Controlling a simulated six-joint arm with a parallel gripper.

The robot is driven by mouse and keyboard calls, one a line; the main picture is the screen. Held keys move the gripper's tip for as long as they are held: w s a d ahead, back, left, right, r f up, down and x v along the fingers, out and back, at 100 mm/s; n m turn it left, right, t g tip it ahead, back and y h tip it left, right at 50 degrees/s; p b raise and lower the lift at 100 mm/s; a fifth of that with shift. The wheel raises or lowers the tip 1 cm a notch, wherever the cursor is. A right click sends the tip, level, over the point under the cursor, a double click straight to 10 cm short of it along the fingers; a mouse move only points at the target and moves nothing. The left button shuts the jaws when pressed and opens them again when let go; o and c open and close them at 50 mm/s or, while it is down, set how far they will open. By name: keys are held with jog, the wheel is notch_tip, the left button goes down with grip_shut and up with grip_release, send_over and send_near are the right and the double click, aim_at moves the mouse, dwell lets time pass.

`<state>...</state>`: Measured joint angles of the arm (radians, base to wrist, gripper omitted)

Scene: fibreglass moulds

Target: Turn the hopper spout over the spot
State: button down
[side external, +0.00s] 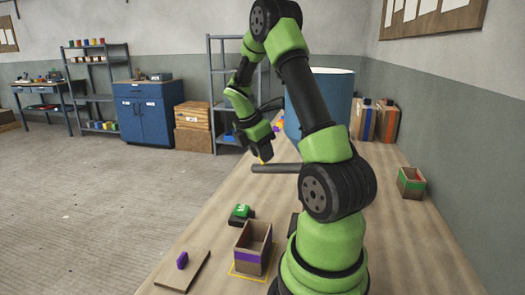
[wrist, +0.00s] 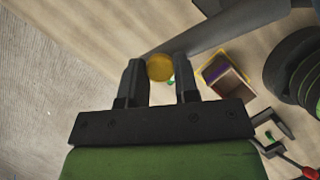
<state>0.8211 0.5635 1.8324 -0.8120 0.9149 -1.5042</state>
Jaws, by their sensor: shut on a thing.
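The hopper (side external: 325,95) is a large blue drum standing on the bench behind my arm. Its grey spout (side external: 275,168) lies level and points left; in the wrist view the tube (wrist: 215,37) runs diagonally. My gripper (side external: 262,156) is at the spout's free end. In the wrist view my fingers (wrist: 159,75) are shut on a round yellow knob (wrist: 160,67). The spot is probably the yellow outline (side external: 232,275) on the bench, around an open box with a purple band (side external: 249,257). The spout's end is apart from the box, farther back.
A green-banded box (side external: 410,182) is on the right. The bench between spout and tool is clear.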

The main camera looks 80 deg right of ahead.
jog(key=s+a+n+t+h, duration=0.1)
jog(key=a+n+t, duration=0.2)
jog(key=a+n, duration=0.6)
jog(key=shift+a, duration=0.8)
jog(key=shift+s, duration=0.1)
jog(key=c, duration=0.9)
grip_release()
jog(key=shift+o, duration=0.2)
jog(key=v, duration=1)
jog(key=shift+s, duration=0.15)
